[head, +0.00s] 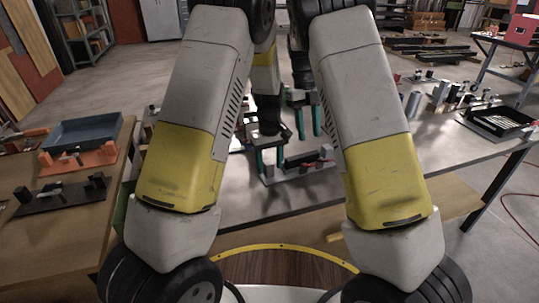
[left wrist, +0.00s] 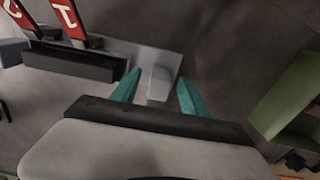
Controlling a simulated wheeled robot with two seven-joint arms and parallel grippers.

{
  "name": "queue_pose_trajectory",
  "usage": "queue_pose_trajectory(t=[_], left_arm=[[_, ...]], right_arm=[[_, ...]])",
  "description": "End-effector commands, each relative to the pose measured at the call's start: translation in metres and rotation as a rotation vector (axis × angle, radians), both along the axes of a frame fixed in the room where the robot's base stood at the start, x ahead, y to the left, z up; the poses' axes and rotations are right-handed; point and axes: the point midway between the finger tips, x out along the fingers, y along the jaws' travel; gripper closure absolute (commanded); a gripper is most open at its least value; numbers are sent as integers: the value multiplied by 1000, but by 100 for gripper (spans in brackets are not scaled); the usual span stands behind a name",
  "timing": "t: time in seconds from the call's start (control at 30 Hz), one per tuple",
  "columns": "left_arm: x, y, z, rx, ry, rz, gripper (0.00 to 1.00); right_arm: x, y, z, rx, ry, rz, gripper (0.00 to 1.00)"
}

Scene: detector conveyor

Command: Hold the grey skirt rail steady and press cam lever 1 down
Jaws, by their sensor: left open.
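The cam fixture (head: 297,168) stands on the grey table, with a red lever on it. In the left wrist view, two red levers (left wrist: 70,18) with white marks stand at the upper left, behind a dark bar (left wrist: 75,63); I cannot read the marks surely. A light grey rail (left wrist: 135,52) runs behind the bar, with a raised grey block (left wrist: 159,83) at its right end. My left gripper (head: 269,159) is open, its teal fingertips on either side of the block; contact cannot be told. My right gripper (head: 308,121) is open and empty, farther back above the table.
Several small metal parts and a black tray (head: 497,123) stand on the table's right side. A side bench at the left holds a blue-grey bin (head: 83,132) and orange and black fixtures. A green block (left wrist: 287,95) is right of my left gripper.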

Motion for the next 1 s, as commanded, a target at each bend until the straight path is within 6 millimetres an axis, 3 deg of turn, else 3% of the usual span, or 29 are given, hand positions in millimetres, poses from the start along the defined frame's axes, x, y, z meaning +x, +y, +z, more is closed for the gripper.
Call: queue_pose_trajectory(t=[0.13,0.43,0.7,1.0], left_arm=[[0,0,-11,1,0,0,47],[0,0,-14,-1,0,0,47],[0,0,-13,0,0,0,98],[0,0,-13,-1,0,0,100]], right_arm=[[0,0,0,0,0,0,64],[0,0,0,0,0,0,64],[0,0,0,0,0,0,64],[0,0,0,0,0,0,64]])
